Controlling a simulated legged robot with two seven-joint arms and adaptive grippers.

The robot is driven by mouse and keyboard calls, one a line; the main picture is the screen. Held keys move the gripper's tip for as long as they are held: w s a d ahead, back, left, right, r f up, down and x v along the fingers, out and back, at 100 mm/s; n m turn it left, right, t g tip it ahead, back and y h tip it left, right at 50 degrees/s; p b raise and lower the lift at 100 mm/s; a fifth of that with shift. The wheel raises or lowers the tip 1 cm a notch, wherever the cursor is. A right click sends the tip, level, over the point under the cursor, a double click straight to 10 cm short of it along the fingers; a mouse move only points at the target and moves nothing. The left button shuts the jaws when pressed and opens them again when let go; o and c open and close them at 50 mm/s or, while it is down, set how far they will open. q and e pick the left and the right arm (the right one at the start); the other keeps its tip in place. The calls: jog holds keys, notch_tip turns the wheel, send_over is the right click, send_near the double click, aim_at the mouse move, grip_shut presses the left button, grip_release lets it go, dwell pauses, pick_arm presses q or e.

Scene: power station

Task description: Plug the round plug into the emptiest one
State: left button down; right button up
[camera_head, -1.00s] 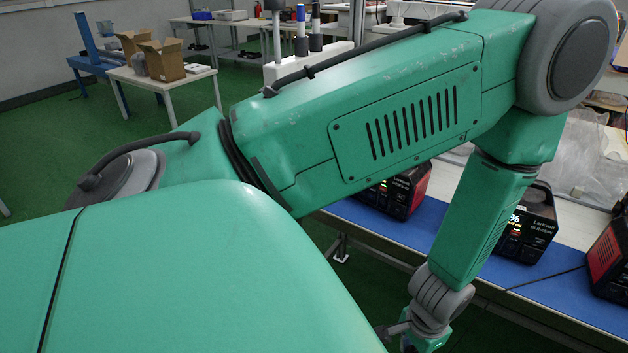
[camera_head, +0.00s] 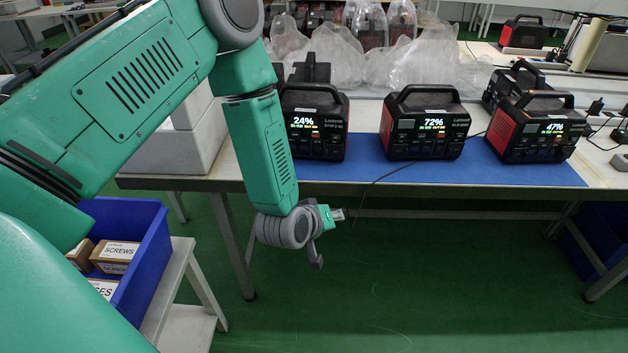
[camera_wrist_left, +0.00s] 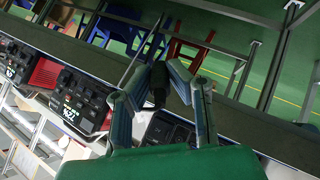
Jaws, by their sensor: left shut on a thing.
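Power stations stand on a blue mat (camera_head: 520,172): the left one (camera_head: 315,135) reads 24%, the middle one (camera_head: 425,135) 72%, the right one (camera_head: 535,140) 47%. Another power station (camera_head: 500,90) stands partly hidden behind the right one. My left gripper (camera_head: 330,220) is in front of and below the table edge, under the left station. In the left wrist view its fingers are closed on a small black object (camera_wrist_left: 158,86), seemingly the plug; its shape is unclear. A thin black cable (camera_head: 375,183) hangs over the table edge toward this gripper. My right gripper is not in view.
A blue bin (camera_head: 150,250) with small boxes, one labelled screws (camera_head: 113,255), stands on a white stand at lower left. Clear plastic bags (camera_head: 330,55) lie behind the stations. White blocks (camera_head: 190,135) sit left of the mat. The green floor before the table is open.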

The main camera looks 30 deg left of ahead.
pick_arm(q)
jog(key=w+a+r+n+t+y, duration=0.1)
jog(key=w+a+r+n+t+y+b, duration=0.1)
jog(key=a+t+y, duration=0.1)
jog(key=w+a+r+n+t+y+b, duration=0.1)
jog(key=a+y, duration=0.1)
jog(key=shift+w+n+t, duration=0.25)
jog(key=shift+n+t, duration=0.05)
jog(key=shift+n, duration=0.1)
jog(key=a+r+n+y+b, duration=0.1)
jog(key=a, duration=0.1)
jog(key=a+r+t+y+b, duration=0.1)
jog(key=a+r+y, duration=0.1)
jog(key=shift+w+r+n, duration=0.2)
jog(key=shift+n, duration=0.2)
jog(key=x, duration=0.3)
jog(key=b+x, duration=0.1)
jog(key=shift+w+a+r, duration=0.15)
jog(key=shift+w+r, duration=0.15)
jog(key=shift+w, duration=0.1)
jog(key=shift+w+a, duration=0.15)
jog(key=shift+w, duration=0.1)
jog(key=shift+d+r, duration=0.2)
jog(key=shift+d, duration=0.25)
jog(key=shift+a, duration=0.45)
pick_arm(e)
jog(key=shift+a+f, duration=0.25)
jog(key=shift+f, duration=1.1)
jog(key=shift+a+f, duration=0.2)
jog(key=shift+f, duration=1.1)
